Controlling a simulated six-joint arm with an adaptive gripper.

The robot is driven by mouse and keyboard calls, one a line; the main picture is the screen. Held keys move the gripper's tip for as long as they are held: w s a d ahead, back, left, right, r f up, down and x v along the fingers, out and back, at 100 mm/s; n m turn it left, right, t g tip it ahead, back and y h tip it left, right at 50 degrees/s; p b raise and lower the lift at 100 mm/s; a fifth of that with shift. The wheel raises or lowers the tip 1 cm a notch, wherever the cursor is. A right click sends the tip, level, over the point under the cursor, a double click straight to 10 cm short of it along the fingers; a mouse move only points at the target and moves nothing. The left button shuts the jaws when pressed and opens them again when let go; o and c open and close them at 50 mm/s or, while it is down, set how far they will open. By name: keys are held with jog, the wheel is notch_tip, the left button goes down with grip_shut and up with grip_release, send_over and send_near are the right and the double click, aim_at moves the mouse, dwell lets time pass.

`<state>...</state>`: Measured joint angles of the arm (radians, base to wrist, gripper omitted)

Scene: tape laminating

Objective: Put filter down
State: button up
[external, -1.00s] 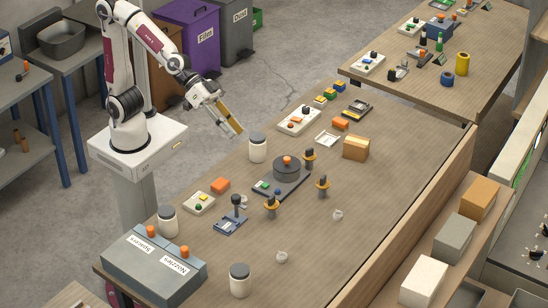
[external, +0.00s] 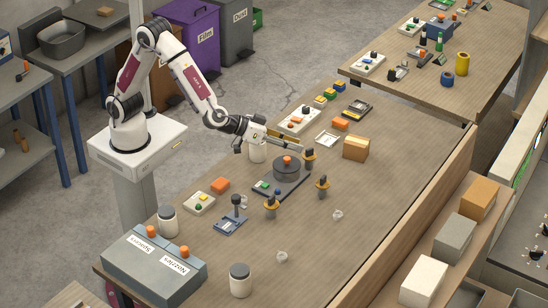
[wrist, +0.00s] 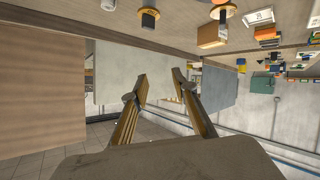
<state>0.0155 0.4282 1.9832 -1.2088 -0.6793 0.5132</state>
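My gripper (external: 301,145) is over the table beside the round grey device (external: 287,172) with an orange knob, its fingers pointing right and roughly level. In the wrist view my gripper (wrist: 160,76) has its two yellow-brown fingers apart, with a clear gap and nothing between the tips. I cannot tell which thing is the filter. Two small whitish ring-like pieces lie on the table, one at the right (external: 338,214) and one nearer the front (external: 282,257).
Yellow-collared posts stand around the device, one (external: 309,160) close to my fingers. A cardboard box (external: 356,148) and white tray (external: 327,138) lie beyond. The grey Spacers/Nozzles bin (external: 140,270) is at the front left. The table's right side has free room.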

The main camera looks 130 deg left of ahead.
aim_at(307, 150)
jog(key=s+a+f+g+y, duration=0.1)
jog(key=a+f, duration=0.1)
jog(key=s+a+f+n+g+y, duration=0.1)
jog(key=a+f, duration=0.1)
jog(key=f, duration=0.1)
jog(key=s+a+f+n+g+y, duration=0.1)
jog(key=a+f+g+y, duration=0.1)
jog(key=f, duration=0.1)
jog(key=shift+s+a, duration=0.35)
jog(key=shift+s+a+f+n+g, duration=0.25)
jog(key=shift+s+f+n+g, duration=0.1)
jog(key=shift+f+n+g, duration=0.05)
jog(key=shift+x, duration=1.3)
jog(key=shift+a, duration=0.1)
jog(key=shift+s+f+x, duration=0.1)
jog(key=shift+s+x, duration=0.1)
jog(key=shift+x, duration=0.8)
jog(key=shift+s+f+x, duration=0.1)
jog(key=shift+s+x, duration=0.1)
jog(key=shift+x, duration=0.75)
jog(key=shift+w+a+f, duration=0.2)
jog(key=shift+a, duration=0.3)
